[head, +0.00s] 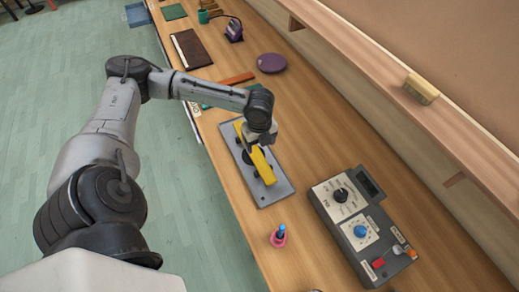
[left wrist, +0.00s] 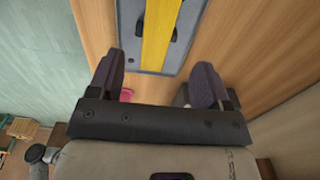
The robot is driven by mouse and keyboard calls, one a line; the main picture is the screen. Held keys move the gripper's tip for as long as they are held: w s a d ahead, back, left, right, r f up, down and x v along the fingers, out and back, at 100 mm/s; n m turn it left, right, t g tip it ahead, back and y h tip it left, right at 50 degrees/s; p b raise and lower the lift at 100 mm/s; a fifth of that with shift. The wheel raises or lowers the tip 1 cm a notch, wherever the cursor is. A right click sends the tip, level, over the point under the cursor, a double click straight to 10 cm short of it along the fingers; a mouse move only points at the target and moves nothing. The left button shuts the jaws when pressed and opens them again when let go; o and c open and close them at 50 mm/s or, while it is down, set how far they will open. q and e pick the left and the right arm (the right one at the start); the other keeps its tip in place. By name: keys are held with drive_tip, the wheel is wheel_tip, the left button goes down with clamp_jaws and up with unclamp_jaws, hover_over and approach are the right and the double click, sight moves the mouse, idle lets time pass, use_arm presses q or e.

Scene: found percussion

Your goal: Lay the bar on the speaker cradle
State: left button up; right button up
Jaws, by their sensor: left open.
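The yellow bar (head: 264,168) lies lengthwise over the grey speaker cradle (head: 272,192), whose dark round parts show beside the bar. In the left wrist view the bar (left wrist: 160,35) runs across the middle of the grey plate (left wrist: 130,22). My left gripper (head: 257,145) is over the bar's middle to far part and hides some of it. In the left wrist view its two fingers (left wrist: 158,70) are wide apart with nothing between them, and the bar is beyond their tips. I cannot tell exactly how the bar rests on its supports. My right gripper is not in view.
A grey control box (head: 345,210) with knobs stands to the right. A small pink holder (head: 279,239) with a blue top stands nearer me. A purple disc (head: 271,63) and a dark brown panel (head: 190,49) lie farther along the bench. A wooden block (head: 421,88) sits on the ledge.

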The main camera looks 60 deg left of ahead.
use_arm(q)
drive_tip(key=shift+r, duration=1.65)
